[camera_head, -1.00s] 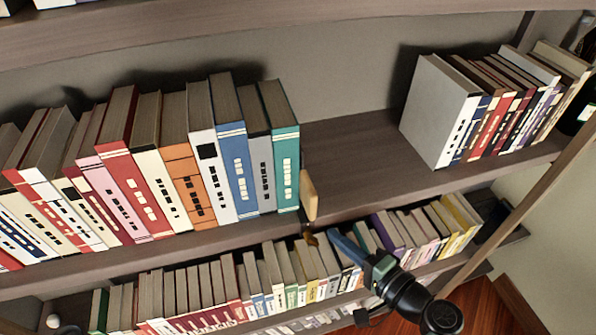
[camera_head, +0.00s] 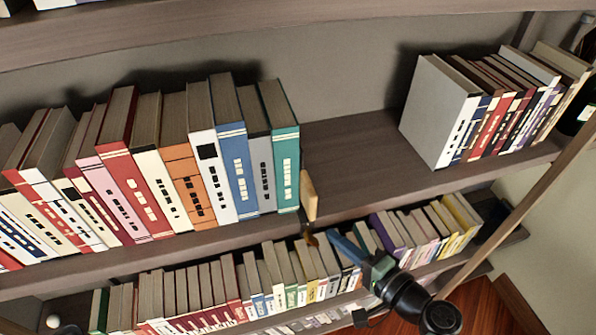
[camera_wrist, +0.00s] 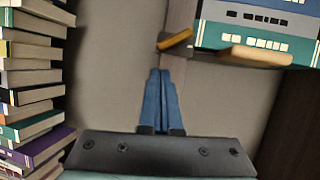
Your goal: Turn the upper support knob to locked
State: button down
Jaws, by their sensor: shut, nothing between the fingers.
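A small orange-brown knob (camera_head: 311,239) sits at the front edge of the middle shelf, just below a pale wooden piece (camera_head: 308,196). In the wrist view the knob (camera_wrist: 175,40) looks like a short yellow-orange bar lying nearly level, slightly tilted, beside the shelf edge. My gripper (camera_head: 331,236), with blue fingers, is close to the right of the knob and below the shelf edge. In the wrist view my gripper (camera_wrist: 160,73) is shut and empty, its tips pointing toward the knob with a small gap between them in the picture.
A row of upright books (camera_head: 190,170) fills the middle shelf left of the wooden piece. Another group (camera_head: 490,110) stands at the right end, with bare shelf (camera_head: 365,160) between. Books on the lower shelf (camera_head: 200,290) are close beneath my gripper.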

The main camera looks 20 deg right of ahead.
jog(key=shift+a+p, duration=0.45)
jog(key=shift+a, duration=0.9)
jog(key=shift+d, duration=0.1)
jog(key=shift+d+b, duration=1.1)
jog(key=shift+d, duration=0.85)
